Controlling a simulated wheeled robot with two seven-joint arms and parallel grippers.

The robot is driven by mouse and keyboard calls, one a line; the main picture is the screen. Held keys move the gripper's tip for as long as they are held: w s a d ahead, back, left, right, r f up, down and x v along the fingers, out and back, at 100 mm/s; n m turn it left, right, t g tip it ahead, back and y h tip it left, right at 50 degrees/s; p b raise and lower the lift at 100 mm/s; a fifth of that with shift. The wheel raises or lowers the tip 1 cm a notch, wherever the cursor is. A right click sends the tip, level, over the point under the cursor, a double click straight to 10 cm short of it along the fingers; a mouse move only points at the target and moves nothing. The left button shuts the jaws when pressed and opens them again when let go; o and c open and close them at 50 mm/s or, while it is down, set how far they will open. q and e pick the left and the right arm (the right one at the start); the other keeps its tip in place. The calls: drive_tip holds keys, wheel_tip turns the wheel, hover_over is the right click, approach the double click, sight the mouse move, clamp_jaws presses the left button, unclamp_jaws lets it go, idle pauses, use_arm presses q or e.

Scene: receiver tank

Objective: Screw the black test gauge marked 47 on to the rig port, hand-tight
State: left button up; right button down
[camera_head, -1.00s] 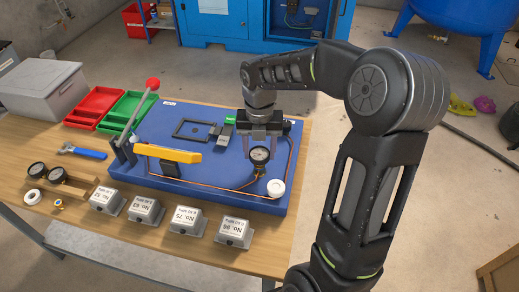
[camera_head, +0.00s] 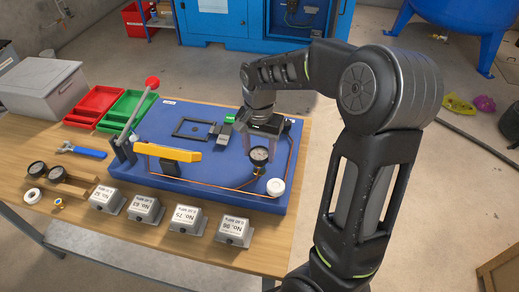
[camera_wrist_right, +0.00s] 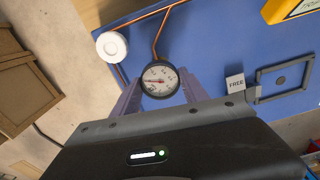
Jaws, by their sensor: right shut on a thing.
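The black-rimmed gauge (camera_head: 259,156) with a white dial stands at the front right of the blue rig board, at the copper tubing. It also shows in the right wrist view (camera_wrist_right: 160,80), face towards the camera; a number 47 cannot be read. My right gripper (camera_head: 262,142) is shut on the gauge, its two fingers on either side of it in the wrist view (camera_wrist_right: 161,92). My left gripper is not in view.
A white round cap (camera_head: 276,187) sits right by the gauge. A yellow device (camera_head: 168,153) and a red-knobbed lever (camera_head: 140,110) stand further left on the board. Several grey numbered blocks (camera_head: 186,219) line the table's front.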

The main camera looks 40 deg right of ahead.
drive_tip(key=m, duration=0.6)
drive_tip(key=shift+f+m, duration=0.1)
drive_tip(key=shift+m, duration=0.3)
drive_tip(key=c, duration=0.5)
unclamp_jaws()
